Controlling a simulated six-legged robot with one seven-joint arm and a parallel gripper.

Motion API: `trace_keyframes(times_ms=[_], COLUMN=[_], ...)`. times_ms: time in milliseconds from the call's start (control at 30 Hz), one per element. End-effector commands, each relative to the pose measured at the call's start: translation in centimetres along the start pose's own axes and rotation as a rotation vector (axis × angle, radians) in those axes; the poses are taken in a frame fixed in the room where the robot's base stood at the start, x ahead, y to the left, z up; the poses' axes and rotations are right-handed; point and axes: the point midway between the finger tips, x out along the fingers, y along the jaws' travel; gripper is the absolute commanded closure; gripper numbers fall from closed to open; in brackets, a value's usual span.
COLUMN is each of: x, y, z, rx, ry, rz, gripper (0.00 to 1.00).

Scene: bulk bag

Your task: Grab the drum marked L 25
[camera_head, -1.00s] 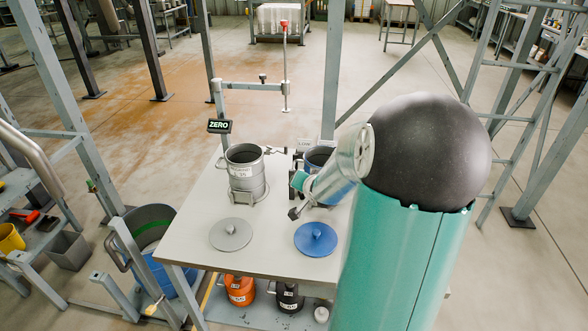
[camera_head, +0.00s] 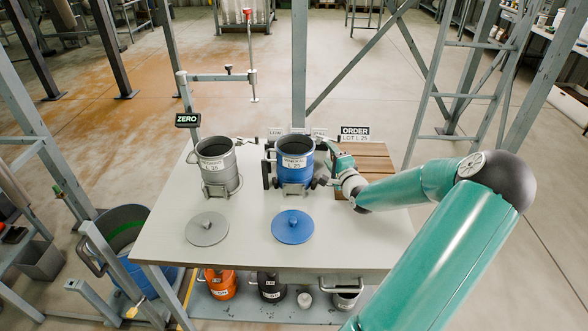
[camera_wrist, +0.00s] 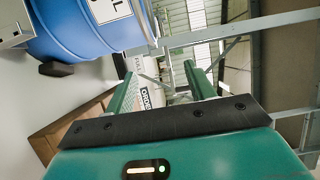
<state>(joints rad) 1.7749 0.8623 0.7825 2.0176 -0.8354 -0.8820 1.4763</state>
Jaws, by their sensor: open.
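The blue drum (camera_head: 293,168) stands upright and open-topped in a cradle on the table, with a white label that reads L 25. A dark handle or bracket sticks out at its left side. My gripper (camera_head: 330,163) is close by the drum's right side; I cannot tell whether it touches. In the wrist view my gripper (camera_wrist: 160,75) has its two green fingers apart with nothing held between them. The blue drum (camera_wrist: 85,25) fills the upper left there, outside the jaws. Its lower right side is partly hidden by my gripper in the head view.
A grey drum (camera_head: 217,166) stands to the left. A grey lid (camera_head: 207,227) and a blue lid (camera_head: 293,227) lie in front. A sign reading ORDER LOT L 25 (camera_head: 355,133) stands behind a brown slatted board (camera_head: 368,158). A post with a ZERO display (camera_head: 188,120) is at the left.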

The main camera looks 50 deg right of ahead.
Motion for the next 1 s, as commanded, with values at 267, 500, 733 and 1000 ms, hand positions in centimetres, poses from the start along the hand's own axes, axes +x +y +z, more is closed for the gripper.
trace_keyframes(times_ms=[267, 500, 733, 1000], x=[3.3, 6.4, 8.4, 8.3], y=[0.1, 0.1, 0.1, 0.1], z=[0.1, 0.1, 0.0, 0.0], rx=[-0.001, 0.000, -0.002, -0.002], ry=[-0.001, -0.001, 0.000, 0.000], rz=[0.002, 0.001, 0.002, 0.002], gripper=[0.45, 0.45, 0.45, 0.63])
